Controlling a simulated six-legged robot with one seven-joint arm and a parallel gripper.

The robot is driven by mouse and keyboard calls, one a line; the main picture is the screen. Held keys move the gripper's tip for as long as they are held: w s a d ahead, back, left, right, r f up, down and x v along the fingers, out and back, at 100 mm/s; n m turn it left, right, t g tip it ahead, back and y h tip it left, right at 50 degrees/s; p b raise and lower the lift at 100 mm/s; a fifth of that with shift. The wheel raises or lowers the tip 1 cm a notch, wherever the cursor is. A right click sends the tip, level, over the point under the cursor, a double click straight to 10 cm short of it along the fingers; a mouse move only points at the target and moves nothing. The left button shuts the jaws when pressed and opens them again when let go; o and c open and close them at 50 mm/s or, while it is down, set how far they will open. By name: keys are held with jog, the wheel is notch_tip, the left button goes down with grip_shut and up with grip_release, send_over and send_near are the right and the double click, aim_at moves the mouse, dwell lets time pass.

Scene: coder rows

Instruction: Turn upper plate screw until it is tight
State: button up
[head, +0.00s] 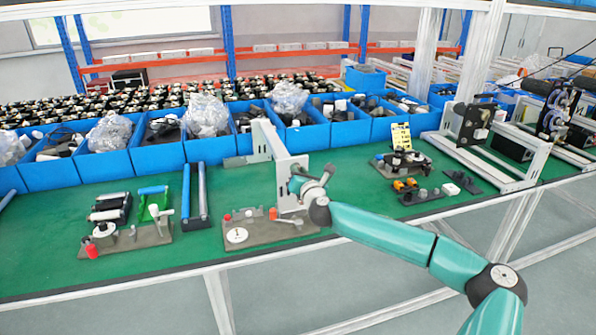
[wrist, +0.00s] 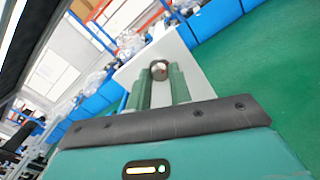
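The upper plate screw (wrist: 159,70) is a round metal knob on the face of a pale upright plate (wrist: 192,68) in the wrist view. My gripper (wrist: 160,77) has its two green fingers on either side of the knob, and the knob fills the gap between their tips. In the head view the upright white plate (head: 289,165) stands on the green bench, and my gripper (head: 297,186) reaches its right face from the right. The screw is hidden there behind my gripper.
A grey fixture base (head: 262,238) with a white disc and small knobs lies below the plate. Another fixture (head: 140,240) stands to the left. Blue bins (head: 105,165) line the bench's back. Green bench surface (head: 350,165) is clear between.

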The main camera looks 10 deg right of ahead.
jog(key=shift+o, duration=1)
jog(key=n, duration=0.9)
jog(key=shift+n, duration=0.4)
jog(key=shift+c, duration=0.2)
